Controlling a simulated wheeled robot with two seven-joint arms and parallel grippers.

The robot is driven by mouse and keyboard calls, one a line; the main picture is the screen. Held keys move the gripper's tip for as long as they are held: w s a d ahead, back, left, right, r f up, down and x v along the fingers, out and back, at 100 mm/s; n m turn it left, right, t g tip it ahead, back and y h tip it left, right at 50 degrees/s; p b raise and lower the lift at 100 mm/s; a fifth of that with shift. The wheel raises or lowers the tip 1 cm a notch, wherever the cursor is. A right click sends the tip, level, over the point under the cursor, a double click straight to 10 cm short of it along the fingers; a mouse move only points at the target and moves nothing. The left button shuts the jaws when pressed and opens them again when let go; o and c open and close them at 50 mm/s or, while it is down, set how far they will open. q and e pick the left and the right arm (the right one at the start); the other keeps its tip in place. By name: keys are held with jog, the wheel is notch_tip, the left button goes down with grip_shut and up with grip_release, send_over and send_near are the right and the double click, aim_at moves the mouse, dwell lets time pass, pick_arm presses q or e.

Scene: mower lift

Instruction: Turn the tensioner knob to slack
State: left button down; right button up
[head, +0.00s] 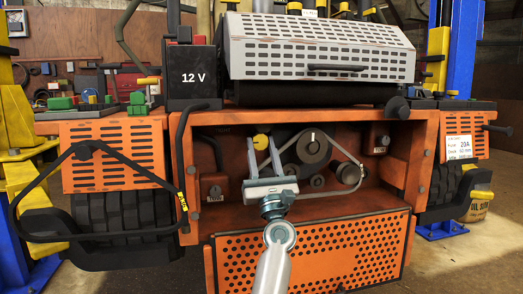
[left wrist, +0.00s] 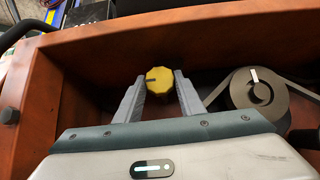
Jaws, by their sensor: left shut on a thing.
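The yellow tensioner knob (head: 262,142) sits at the back of the orange bay, left of the pulleys. In the left wrist view the knob (left wrist: 159,85) has a faceted rim and a dark mark on its face. My left gripper (head: 265,155) reaches in from the front, its two grey fingers on either side of the knob and shut on it; the fingertips (left wrist: 160,88) show in the left wrist view. Faint lettering on the back wall near the knob is too small to read. My right gripper is not in view.
A belt (head: 345,160) runs around a large dark pulley (head: 313,149) with a white mark, just right of my fingers. The bay's orange walls (head: 400,155) close in on both sides. A black loose belt (head: 85,150) hangs at left. A grey vented cover (head: 318,52) is above.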

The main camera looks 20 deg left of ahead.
pick_arm(q)
jog(key=c, duration=1.2)
grip_release()
jog(key=shift+f, duration=0.1)
jog(key=v, duration=1.7)
jog(key=shift+s+d+f, duration=0.1)
jog(key=shift+d, duration=0.05)
